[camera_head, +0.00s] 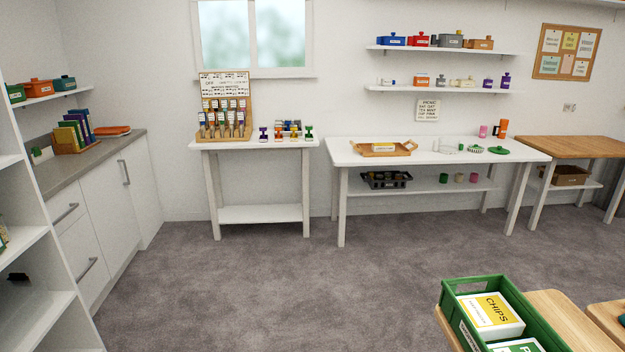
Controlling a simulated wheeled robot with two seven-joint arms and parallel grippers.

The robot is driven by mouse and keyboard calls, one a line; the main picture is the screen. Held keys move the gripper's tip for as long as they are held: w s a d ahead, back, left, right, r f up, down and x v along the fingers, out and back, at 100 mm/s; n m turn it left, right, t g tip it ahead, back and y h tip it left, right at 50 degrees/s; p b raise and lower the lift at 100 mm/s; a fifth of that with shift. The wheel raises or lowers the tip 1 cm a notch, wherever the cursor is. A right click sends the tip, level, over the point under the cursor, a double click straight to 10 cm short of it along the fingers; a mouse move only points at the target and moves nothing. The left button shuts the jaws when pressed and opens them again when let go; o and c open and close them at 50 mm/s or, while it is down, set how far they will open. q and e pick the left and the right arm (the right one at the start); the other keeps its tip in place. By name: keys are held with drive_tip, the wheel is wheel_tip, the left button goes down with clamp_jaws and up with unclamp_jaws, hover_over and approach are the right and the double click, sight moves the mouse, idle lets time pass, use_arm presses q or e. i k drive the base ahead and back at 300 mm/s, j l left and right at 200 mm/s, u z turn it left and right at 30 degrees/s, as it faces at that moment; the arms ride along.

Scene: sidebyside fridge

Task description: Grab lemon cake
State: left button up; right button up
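I cannot make out a lemon cake or a fridge in the head view. A wooden tray (366,153) lies on the long white table (345,157) at the back, and what is in it is too small to tell. Neither of my grippers is in view.
A white shelf unit (30,238) and a counter with drawers (82,208) line the left side. A small white table (264,214) with a display rack (226,112) stands at the back. Open grey carpet (240,290) fills the middle.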

sight(378, 146)
drive_tip(key=i, duration=2.7)
drive_tip(key=i+l+z, duration=0.15)
drive_tip(key=i, duration=0.75)
drive_tip(key=i+j+z, duration=0.2)
drive_tip(key=i, duration=0.7)
drive_tip(key=i+j+z, duration=0.15)
drive_tip(key=i, duration=1.5)
drive_tip(key=l+z, duration=0.05)
drive_tip(key=l, duration=0.05)
